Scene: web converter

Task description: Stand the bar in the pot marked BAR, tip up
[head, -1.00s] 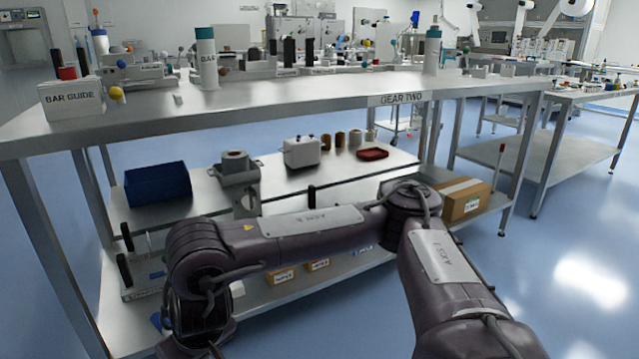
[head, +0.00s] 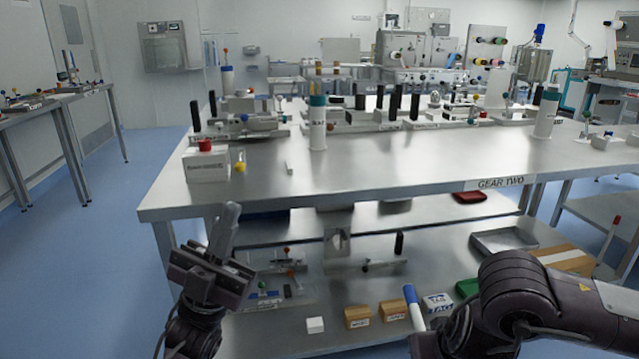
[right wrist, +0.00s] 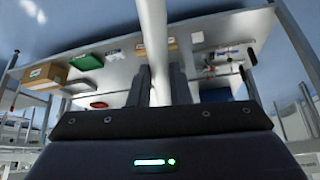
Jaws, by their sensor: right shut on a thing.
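My right gripper (right wrist: 161,92) is shut on the bar (right wrist: 158,40), a pale rod running up between its two fingers. In the head view the bar (head: 416,312) shows low in front of the lower shelf, leaning slightly, with a blue end up. The right gripper's fingers are hidden there by the arm and the frame's edge. My left gripper (head: 227,230) points up at the bench's front left, apart from everything; its fingers look close together, but their gap is unclear. No pot with a readable BAR mark shows.
The steel bench (head: 380,172) has a clear front strip. A pale labelled block (head: 207,168) with a red knob and a teal-capped bottle (head: 317,125) stand on it. Cartons (head: 357,317) and a grey tray (head: 503,241) lie on the lower shelf.

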